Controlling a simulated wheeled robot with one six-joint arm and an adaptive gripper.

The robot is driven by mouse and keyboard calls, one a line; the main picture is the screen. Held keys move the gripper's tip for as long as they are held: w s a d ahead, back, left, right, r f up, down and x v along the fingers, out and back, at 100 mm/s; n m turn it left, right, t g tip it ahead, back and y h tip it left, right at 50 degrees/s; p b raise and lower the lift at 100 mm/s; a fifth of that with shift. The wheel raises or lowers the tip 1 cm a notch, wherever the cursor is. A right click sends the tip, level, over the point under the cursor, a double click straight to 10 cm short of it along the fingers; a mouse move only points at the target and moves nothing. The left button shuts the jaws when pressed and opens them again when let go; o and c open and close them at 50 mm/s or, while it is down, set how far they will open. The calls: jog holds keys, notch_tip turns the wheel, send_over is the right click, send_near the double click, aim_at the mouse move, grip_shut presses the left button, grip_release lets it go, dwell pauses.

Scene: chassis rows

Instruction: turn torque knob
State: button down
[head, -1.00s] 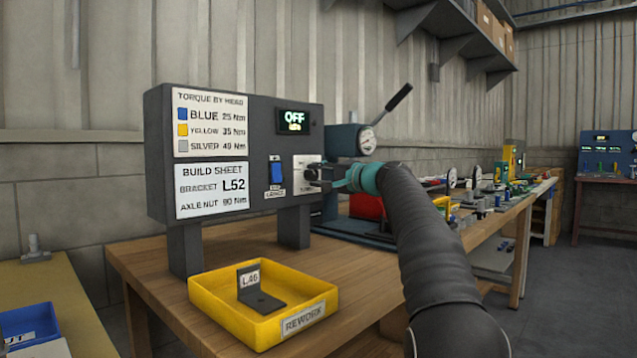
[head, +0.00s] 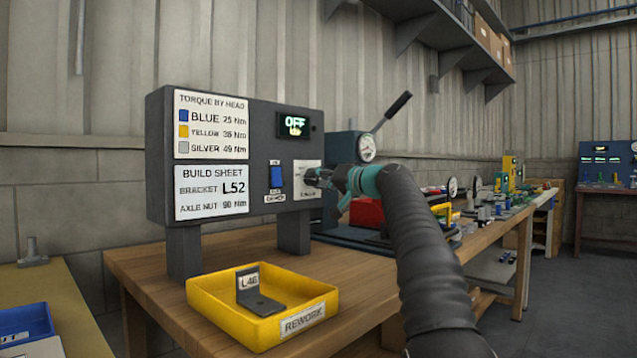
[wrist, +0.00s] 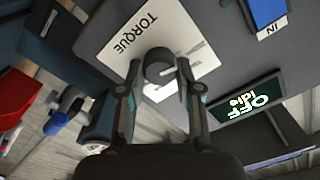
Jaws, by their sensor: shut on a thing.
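The torque knob (wrist: 158,67) is a dark round knob on a white plate marked TORQUE (wrist: 120,40), on the front of a dark grey panel (head: 265,130). In the wrist view my gripper (wrist: 158,80) has one finger on each side of the knob and is shut on it. In the head view my gripper (head: 322,178) reaches the panel's right side and hides most of the knob. The small display (head: 294,123) reads OFF; in the wrist view it reads OFF idle (wrist: 247,100).
A blue switch (head: 276,177) sits left of the knob. Torque and build sheet labels (head: 211,125) cover the panel's left. A yellow REWORK tray (head: 235,325) holding an L46 bracket (head: 262,300) stands below. A lever press with a gauge (head: 366,148) stands behind my gripper.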

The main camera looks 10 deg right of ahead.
dwell(0.5)
jog(key=c, duration=0.8)
grip_release()
jog(key=shift+o, duration=0.2)
jog(key=v, duration=1.2)
jog(key=shift+s+a, duration=0.1)
